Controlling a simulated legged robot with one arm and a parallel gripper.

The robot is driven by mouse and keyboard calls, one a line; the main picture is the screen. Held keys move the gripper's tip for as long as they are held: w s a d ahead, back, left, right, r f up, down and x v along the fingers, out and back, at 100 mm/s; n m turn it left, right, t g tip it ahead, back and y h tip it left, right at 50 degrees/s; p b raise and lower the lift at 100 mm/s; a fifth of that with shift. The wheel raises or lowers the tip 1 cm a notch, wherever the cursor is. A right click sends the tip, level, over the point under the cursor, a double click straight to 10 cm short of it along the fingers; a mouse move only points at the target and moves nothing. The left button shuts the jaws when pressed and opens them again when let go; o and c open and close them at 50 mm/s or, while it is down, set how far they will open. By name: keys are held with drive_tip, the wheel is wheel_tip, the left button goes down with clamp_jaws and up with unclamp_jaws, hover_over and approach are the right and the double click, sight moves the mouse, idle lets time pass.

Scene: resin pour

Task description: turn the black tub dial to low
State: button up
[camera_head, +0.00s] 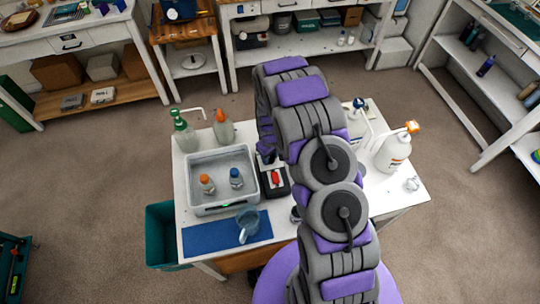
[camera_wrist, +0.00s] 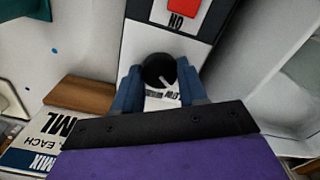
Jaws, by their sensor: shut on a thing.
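The black tub dial (camera_wrist: 157,68) is round and sits on a panel, between the two blue fingers of my gripper (camera_wrist: 161,84) in the wrist view. My gripper is shut on the dial. A pale pointer mark shows on the dial's lower right, toward a white label (camera_wrist: 162,98) whose print is partly hidden and hard to read. A red switch (camera_wrist: 184,5) marked ON is above the dial. In the head view the black control box (camera_head: 275,190) with its red switch is beside the grey tub (camera_head: 222,209); my arm hides the dial there.
Small bottles with orange (camera_head: 207,184) and blue (camera_head: 236,178) caps stand in the tub. A blue mat (camera_head: 205,238) with a clear jug (camera_head: 248,224) is in front. Pump bottles (camera_head: 185,135) stand behind, and white jugs (camera_head: 392,151) stand right of my arm.

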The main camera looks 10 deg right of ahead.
drive_tip(key=o, duration=0.9)
drive_tip(key=shift+w, duration=0.25)
drive_tip(key=shift+o, duration=0.8)
drive_tip(key=shift+s, duration=0.15)
drive_tip(key=shift+r, duration=0.1)
wheel_tip(320, 180, up, 17)
drive_tip(key=shift+p, duration=0.3)
drive_tip(key=shift+a, duration=0.1)
